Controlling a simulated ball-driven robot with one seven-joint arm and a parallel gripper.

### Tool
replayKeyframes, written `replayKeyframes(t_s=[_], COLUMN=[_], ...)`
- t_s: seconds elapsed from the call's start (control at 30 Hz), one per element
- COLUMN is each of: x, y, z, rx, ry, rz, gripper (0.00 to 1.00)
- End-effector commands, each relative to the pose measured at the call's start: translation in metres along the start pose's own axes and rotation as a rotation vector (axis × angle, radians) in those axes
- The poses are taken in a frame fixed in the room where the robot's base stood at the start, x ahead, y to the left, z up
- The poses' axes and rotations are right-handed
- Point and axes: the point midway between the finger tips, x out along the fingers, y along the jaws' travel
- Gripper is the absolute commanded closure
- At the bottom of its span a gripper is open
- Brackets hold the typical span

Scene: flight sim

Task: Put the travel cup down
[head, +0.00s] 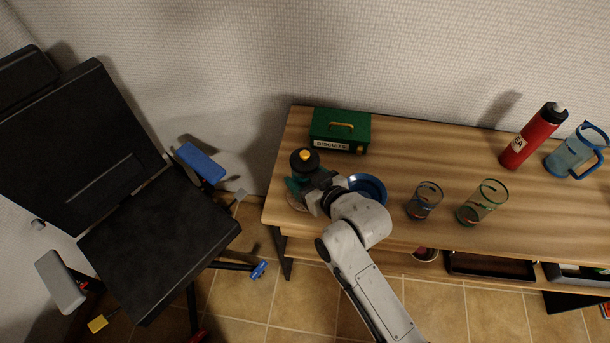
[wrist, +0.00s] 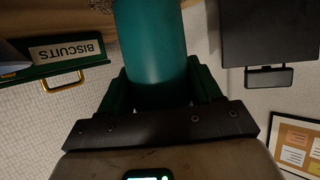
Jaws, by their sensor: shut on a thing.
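The travel cup (head: 304,161) is teal with a black lid and a yellow knob, at the left end of the wooden table (head: 405,150). My gripper (head: 303,187) is shut on its body from the near side. In the wrist view the teal body of the cup (wrist: 150,45) fills the space between my green fingers (wrist: 160,92). The cup looks about upright. Its base is mostly hidden by my gripper, so I cannot tell whether it touches the tabletop.
A green biscuit tin (head: 340,130) stands just behind the cup. A blue dish (head: 371,184) is right of my wrist. Two glasses (head: 425,200) (head: 483,201), a red bottle (head: 533,136) and a blue-handled jug (head: 577,152) stand further right. A black chair (head: 160,235) is left.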

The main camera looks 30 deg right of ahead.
Motion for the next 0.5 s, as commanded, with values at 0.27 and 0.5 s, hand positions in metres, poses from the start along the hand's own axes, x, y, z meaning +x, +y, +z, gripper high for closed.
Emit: replayKeyframes(t_s=[0.27, 0.5], x=[0.0003, 0.0002], y=[-0.0001, -0.0001], z=[0.0011, 0.0007], rx=[0.000, 0.000], ry=[-0.001, -0.001], rz=[0.000, 0.000], gripper=[0.13, 0.11])
